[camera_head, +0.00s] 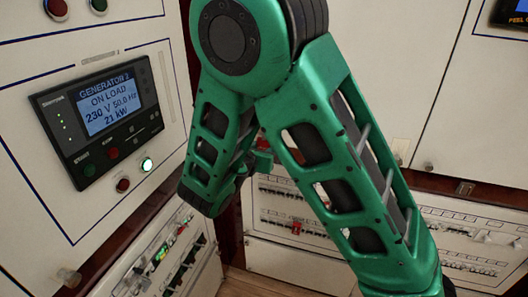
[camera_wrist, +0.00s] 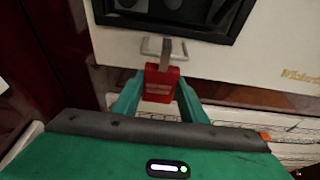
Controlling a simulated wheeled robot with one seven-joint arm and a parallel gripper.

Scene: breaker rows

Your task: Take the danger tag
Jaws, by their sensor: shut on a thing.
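The danger tag (camera_wrist: 160,84) is a small red block with faint pale marks, seen in the middle of the wrist view. A grey strip rises from its top to a pale metal bracket (camera_wrist: 164,47) below a dark framed window; I cannot tell whether the strip is still hooked there. My gripper (camera_wrist: 158,92) is shut on the tag, with a green finger on each side of it. In the head view my green arm hides most of the gripper and the tag.
A generator panel (camera_head: 100,115) with a lit display stands at left in the head view. Below it is a breaker panel (camera_head: 172,262). Breaker rows (camera_head: 285,205) with a red item (camera_head: 296,227) lie low behind my arm. White cabinet fronts stand close around the arm.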

